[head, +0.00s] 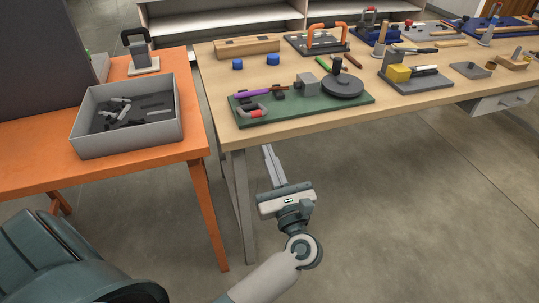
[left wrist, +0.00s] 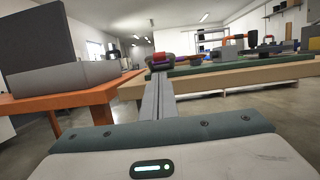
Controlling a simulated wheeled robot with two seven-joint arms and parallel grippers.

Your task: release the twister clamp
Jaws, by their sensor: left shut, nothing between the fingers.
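A green board (head: 312,107) lies near the left front corner of the wooden table. It carries a purple cable or rod (head: 253,93) held by dark blocks, a small grey and red clamp-like piece (head: 257,113), a grey block (head: 306,83) and a dark round disc (head: 342,87) with an upright knob. I cannot tell for certain which part is the twister clamp. My left gripper (head: 267,149) is shut and empty, just in front of the table edge below the board, apart from it. In the left wrist view its fingers (left wrist: 158,82) point toward the red piece (left wrist: 162,61). My right gripper is not in view.
An orange table (head: 180,152) with a grey bin (head: 130,143) of dark and light parts stands at the left. The wooden table (head: 420,107) holds several other boards and tools farther right. The floor (head: 400,220) in front is clear.

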